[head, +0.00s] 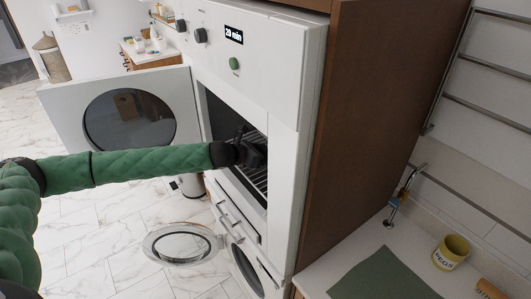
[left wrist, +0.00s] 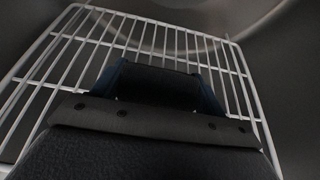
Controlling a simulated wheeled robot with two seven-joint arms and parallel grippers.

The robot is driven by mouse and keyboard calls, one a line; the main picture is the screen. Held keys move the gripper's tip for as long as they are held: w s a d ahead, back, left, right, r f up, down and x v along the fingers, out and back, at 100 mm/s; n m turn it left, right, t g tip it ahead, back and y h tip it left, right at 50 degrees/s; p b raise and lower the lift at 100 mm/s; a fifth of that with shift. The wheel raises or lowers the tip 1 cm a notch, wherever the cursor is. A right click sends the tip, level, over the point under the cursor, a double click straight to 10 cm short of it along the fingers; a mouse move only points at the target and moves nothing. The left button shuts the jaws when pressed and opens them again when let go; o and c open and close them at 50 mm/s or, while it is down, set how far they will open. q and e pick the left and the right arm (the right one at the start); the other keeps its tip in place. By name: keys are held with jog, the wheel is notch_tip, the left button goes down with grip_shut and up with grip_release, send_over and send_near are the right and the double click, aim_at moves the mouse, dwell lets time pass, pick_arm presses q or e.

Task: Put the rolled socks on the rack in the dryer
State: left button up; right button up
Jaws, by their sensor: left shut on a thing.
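The white dryer (head: 270,75) stands in the middle of the head view with its door (head: 180,90) swung open to the left. My left arm reaches into its opening, and my left gripper (head: 252,153) is inside. In the left wrist view the white wire rack (left wrist: 84,40) spans the grey drum. My left gripper (left wrist: 160,85) is shut on the rolled socks (left wrist: 207,98), which show as dark blue edges beside the dark fingers, over the rack. Most of the socks are hidden by the gripper. I cannot tell whether they touch the rack. My right gripper is not in view.
A lower machine has its round glass door (head: 182,243) open. A brown side panel (head: 375,95) borders the dryer on the right. A counter holds a yellow pegs pot (head: 451,252) and a green cloth (head: 383,275). A wicker basket (head: 52,60) stands far left.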

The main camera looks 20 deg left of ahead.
pick_arm(q)
jog(key=shift+f, duration=0.1)
jog(key=o, duration=1)
jog(key=shift+o, duration=0.2)
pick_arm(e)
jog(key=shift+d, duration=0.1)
pick_arm(q)
jog(key=shift+s+a, duration=0.15)
jog(key=b+v, duration=0.3)
jog(key=v, duration=0.7)
jog(key=shift+b, duration=0.35)
jog(key=shift+v, duration=0.85)
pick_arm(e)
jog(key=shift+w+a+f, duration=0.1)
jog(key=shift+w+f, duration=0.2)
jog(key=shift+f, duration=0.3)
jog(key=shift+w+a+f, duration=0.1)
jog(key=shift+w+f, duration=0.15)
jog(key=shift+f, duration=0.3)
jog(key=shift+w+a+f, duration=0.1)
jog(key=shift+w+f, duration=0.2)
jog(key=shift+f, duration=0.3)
